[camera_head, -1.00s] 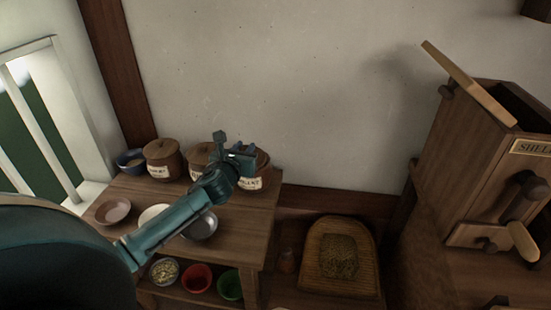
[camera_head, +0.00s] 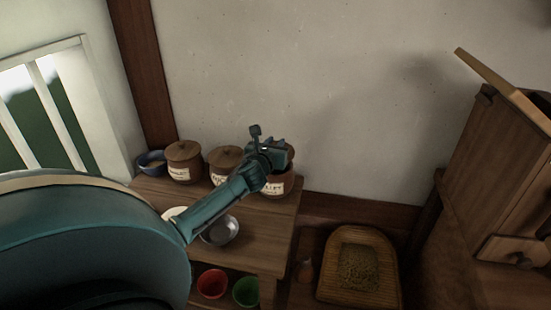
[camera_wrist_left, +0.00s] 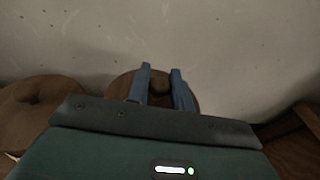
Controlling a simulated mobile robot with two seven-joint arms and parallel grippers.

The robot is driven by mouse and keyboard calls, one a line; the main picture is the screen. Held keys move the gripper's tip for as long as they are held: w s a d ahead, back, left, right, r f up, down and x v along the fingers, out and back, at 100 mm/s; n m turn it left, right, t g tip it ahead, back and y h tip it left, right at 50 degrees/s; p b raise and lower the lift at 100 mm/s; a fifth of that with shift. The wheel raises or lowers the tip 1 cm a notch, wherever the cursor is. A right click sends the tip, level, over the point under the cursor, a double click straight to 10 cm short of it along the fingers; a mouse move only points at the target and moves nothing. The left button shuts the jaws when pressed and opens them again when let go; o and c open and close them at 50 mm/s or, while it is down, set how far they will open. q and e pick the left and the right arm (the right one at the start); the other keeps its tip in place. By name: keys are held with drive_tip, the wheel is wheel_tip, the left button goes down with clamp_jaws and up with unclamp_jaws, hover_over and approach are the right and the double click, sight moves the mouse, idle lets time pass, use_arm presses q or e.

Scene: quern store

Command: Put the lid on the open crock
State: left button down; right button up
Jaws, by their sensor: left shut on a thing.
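Three brown labelled crocks stand in a row on a small wooden table (camera_head: 262,240) by the wall. The left crock (camera_head: 184,173) and the middle crock (camera_head: 218,178) have lids with knobs on. The right crock (camera_head: 277,187) is partly hidden by my left gripper (camera_head: 266,150). In the left wrist view, my left gripper (camera_wrist_left: 161,78) is shut on the knob of a round brown lid (camera_wrist_left: 125,86). The lid is at the right crock's mouth; I cannot tell whether it rests on the rim. My right gripper is not in view.
A blue bowl (camera_head: 151,161) stands left of the crocks, and a grey bowl (camera_head: 219,230) is in front. Red (camera_head: 212,284) and green (camera_head: 246,291) bowls sit on the shelf below. A wooden tray of grain (camera_head: 359,268) and a wooden machine (camera_head: 500,170) are on the right.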

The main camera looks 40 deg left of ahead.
use_arm(q)
wheel_tip(320, 180, down, 4)
drive_tip(key=shift+r+b, duration=0.15)
drive_tip(key=shift+b, duration=0.6)
drive_tip(key=shift+f, duration=0.2)
drive_tip(key=c, duration=1.2)
unclamp_jaws()
drive_tip(key=shift+c, duration=0.2)
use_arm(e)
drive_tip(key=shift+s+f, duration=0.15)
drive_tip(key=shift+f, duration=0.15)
use_arm(q)
drive_tip(key=shift+r, duration=0.1)
